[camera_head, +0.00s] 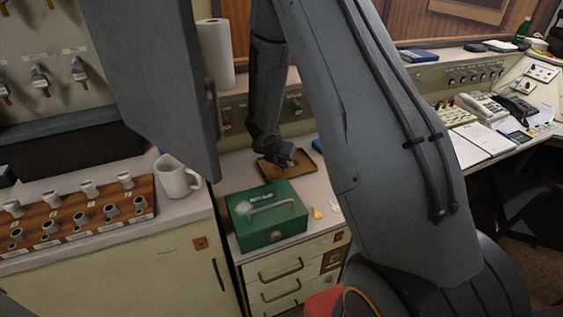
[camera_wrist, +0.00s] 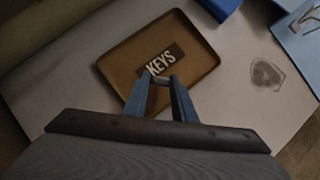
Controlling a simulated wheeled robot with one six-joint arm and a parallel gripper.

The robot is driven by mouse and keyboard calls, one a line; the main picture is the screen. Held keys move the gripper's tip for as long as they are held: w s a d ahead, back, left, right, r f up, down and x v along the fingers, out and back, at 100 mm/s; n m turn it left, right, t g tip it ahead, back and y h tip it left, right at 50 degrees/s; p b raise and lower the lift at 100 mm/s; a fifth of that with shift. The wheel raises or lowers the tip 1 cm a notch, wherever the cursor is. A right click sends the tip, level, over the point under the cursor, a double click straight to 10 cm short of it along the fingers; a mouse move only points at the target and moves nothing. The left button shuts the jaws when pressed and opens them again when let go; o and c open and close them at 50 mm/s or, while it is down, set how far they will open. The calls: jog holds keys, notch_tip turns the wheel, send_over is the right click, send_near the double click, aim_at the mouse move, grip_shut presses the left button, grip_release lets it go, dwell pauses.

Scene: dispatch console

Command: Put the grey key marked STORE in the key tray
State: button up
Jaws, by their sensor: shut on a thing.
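The key tray (camera_head: 302,168) is a shallow brown tray on the counter behind the green box. In the wrist view the tray (camera_wrist: 205,68) lies below my gripper, with a dark label reading KEYS on its floor. My gripper (camera_wrist: 160,80) is over the near part of the tray, its fingers shut on a small greyish thing (camera_wrist: 160,83), seemingly the grey key. Most of it is hidden between the fingertips, and no STORE marking can be read. In the head view my gripper (camera_head: 283,160) is at the tray; its exact height above the floor is unclear.
A green metal box (camera_head: 266,217) with a handle stands in front of the tray. A white mug (camera_head: 176,178) and a wooden rack (camera_head: 75,221) of knobs are at left. A blue object (camera_wrist: 220,8) is near the tray.

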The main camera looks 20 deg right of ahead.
jog(key=shift+f, duration=0.1)
jog(key=o, duration=0.9)
jog(key=shift+o, duration=0.2)
jog(key=shift+s+a+r, duration=0.1)
jog(key=shift+a+r, duration=0.1)
jog(key=shift+r, duration=0.3)
jog(key=v, duration=1.1)
jog(key=s+a+r+m+g+y, duration=0.1)
jog(key=s+a+r+m+y, duration=0.1)
jog(key=s+m, duration=0.9)
jog(key=s+a+r+m+g+y, duration=0.2)
jog(key=s+a+m, duration=0.3)
jog(key=s+m, duration=0.7)
jog(key=r+m, duration=0.1)
jog(key=m, duration=0.3)
jog(key=shift+s+r+y+b, duration=0.25)
jog(key=shift+s+y+b, duration=0.05)
jog(key=shift+b, duration=0.05)
